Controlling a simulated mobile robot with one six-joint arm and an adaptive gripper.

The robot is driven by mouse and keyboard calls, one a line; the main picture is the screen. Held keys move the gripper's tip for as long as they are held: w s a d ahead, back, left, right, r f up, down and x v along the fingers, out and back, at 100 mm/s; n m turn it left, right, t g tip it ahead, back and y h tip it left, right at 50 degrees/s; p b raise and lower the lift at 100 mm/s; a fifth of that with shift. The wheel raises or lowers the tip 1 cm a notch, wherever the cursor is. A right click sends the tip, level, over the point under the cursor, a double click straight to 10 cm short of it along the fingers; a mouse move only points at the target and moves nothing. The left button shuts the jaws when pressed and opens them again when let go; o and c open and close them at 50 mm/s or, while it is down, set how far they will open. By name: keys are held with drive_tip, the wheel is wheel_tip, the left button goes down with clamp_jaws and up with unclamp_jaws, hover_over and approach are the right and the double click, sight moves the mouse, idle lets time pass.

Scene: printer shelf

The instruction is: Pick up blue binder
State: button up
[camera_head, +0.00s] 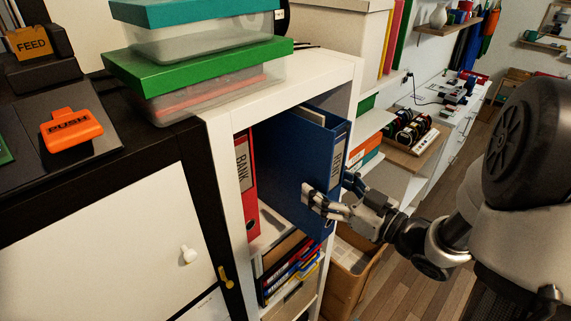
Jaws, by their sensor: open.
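The blue binder (295,158) stands upright in an open compartment of the white shelf (210,128), with its labelled spine facing out to the right. My gripper (325,202) is at the binder's lower spine area, coming from the right. One finger lies in front of the binder's broad left side, and the other is near the spine's far side, partly hidden. The jaws are open around the binder's spine edge. Whether the fingers touch it cannot be told.
A red binder (246,185) labelled BANK stands left in the same compartment. Several folders (290,272) lie below. Plastic boxes with green (195,65) and teal (190,12) lids sit on top. A cardboard box (352,268) stands right of the shelf.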

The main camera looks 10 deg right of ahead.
sight(286, 163)
drive_tip(key=x, duration=0.5)
drive_tip(key=shift+w+a+f+b, duration=0.15)
drive_tip(key=shift+a+b, duration=0.05)
drive_tip(key=shift+b, duration=0.15)
drive_tip(key=shift+c, duration=0.5)
clamp_jaws()
drive_tip(key=shift+d, duration=0.1)
